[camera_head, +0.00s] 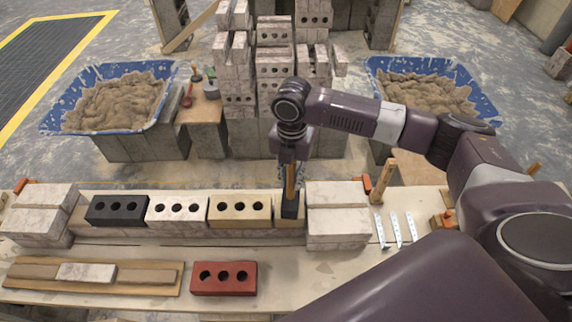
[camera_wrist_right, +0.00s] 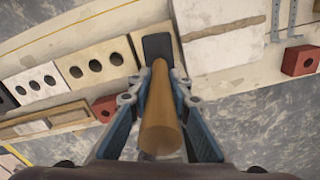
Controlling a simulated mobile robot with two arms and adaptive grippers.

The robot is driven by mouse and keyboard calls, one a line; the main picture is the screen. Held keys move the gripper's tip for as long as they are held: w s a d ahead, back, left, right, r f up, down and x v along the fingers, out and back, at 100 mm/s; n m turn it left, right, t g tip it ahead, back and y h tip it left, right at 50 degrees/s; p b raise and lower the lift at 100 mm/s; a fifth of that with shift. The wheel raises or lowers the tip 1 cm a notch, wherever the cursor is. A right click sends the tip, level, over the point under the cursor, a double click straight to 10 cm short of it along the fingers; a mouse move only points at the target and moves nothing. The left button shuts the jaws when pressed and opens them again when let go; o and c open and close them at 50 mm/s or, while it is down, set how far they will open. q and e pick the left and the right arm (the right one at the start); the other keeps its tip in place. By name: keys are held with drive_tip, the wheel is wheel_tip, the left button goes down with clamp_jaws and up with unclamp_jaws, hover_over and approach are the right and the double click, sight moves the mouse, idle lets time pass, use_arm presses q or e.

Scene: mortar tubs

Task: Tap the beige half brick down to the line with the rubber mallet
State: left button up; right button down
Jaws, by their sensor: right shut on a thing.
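My right gripper (camera_head: 290,163) is shut on the wooden handle of the rubber mallet (camera_head: 290,208). The mallet stands upright with its black head down, over the beige half brick (camera_head: 287,224). The head looks to be on or just above the brick; I cannot tell if they touch. The half brick sits in the row between a cream three-hole brick (camera_head: 240,209) and a white brick stack (camera_head: 338,215). In the right wrist view, the handle (camera_wrist_right: 160,115) runs between the fingers (camera_wrist_right: 157,88) to the black head (camera_wrist_right: 158,47), which partly hides the half brick. My left gripper is out of view.
A white brick (camera_head: 176,210) and a black brick (camera_head: 117,210) continue the row leftward. A red brick (camera_head: 223,278) and a wooden board (camera_head: 140,276) lie in front. Metal strips (camera_head: 395,229) lie to the right. Blue mortar tubs (camera_head: 150,118) stand behind the bench.

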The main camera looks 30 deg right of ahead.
sight(289, 180)
drive_tip(key=shift+w+d+r+n, duration=0.1)
drive_tip(key=shift+w+r+n, duration=0.1)
drive_tip(key=shift+w+n, duration=0.25)
drive_tip(key=shift+w+d+r+n, duration=0.1)
drive_tip(key=shift+w+r+n, duration=0.05)
drive_tip(key=shift+w+n, duration=0.25)
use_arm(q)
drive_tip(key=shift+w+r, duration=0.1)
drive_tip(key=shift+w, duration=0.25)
use_arm(e)
drive_tip(key=shift+f, duration=0.1)
wheel_tip(289, 180, down, 3)
drive_tip(key=shift+s+b, duration=0.1)
drive_tip(key=shift+b, duration=0.45)
drive_tip(key=shift+f, duration=0.25)
wheel_tip(289, 180, up, 4)
drive_tip(key=p, duration=0.5)
drive_tip(key=shift+r, duration=0.2)
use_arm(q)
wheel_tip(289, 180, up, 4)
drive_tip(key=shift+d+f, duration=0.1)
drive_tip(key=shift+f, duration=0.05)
use_arm(e)
drive_tip(key=shift+f, duration=0.1)
